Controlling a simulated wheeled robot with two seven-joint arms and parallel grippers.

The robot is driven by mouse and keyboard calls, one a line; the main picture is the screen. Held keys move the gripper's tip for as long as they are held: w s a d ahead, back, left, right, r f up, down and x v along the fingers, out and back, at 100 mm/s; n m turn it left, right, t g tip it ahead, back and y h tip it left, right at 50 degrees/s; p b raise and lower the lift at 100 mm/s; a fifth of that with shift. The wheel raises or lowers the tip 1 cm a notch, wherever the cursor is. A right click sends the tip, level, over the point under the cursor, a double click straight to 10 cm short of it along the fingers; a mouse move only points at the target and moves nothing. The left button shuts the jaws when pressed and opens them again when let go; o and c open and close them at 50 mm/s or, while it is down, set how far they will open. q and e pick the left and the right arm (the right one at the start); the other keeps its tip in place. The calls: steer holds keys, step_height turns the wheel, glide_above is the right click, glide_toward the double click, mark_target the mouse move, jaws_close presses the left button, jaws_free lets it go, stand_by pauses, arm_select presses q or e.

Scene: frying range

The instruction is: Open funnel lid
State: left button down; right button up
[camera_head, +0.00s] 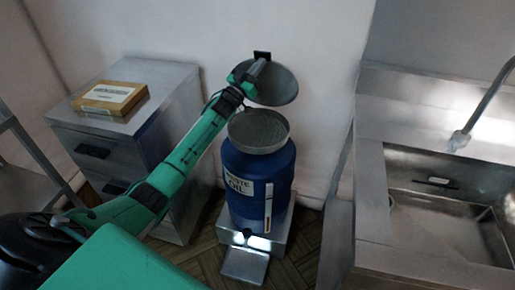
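A blue waste-oil drum (257,181) stands by the wall with a round metal funnel (259,130) on its top. The funnel's mouth is uncovered. The round grey funnel lid (278,86) is raised and tilted up above and behind the funnel, near the wall. My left gripper (259,64) is at the upper part of the lid, overlapping its upper left edge. Its fingers are small and partly hidden, so I cannot tell whether they grip the lid. My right gripper is not in view.
The drum stands on a metal base (229,238) with a plate in front. A metal cabinet (160,150) with a cardboard box (109,98) stands left, under my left arm. A steel sink (440,205) with a faucet (478,112) is at the right.

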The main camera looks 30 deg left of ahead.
mark_target(262, 55)
arm_select(q)
steer(key=w, duration=0.1)
steer(key=w+b, duration=0.1)
steer(key=w+a+r, duration=0.1)
steer(key=shift+w+b, duration=0.3)
steer(key=shift+b, duration=0.05)
steer(key=shift+w+r, duration=0.25)
steer(key=shift+w+b, duration=0.3)
steer(key=shift+w, duration=0.05)
steer(key=shift+s+r+p, duration=0.1)
steer(key=shift+s+p, duration=0.3)
steer(key=shift+p, duration=0.2)
steer(key=s+p, duration=0.1)
steer(key=s, duration=0.1)
steer(key=s+d+p, duration=0.1)
steer(key=s+p, duration=0.1)
steer(key=shift+s, duration=0.1)
steer(key=s+p, duration=0.1)
steer(key=s, duration=0.1)
steer(key=s+d+p, duration=0.1)
steer(key=s+p, duration=0.1)
steer(key=shift+s+d, duration=0.1)
steer(key=shift+s, duration=0.3)
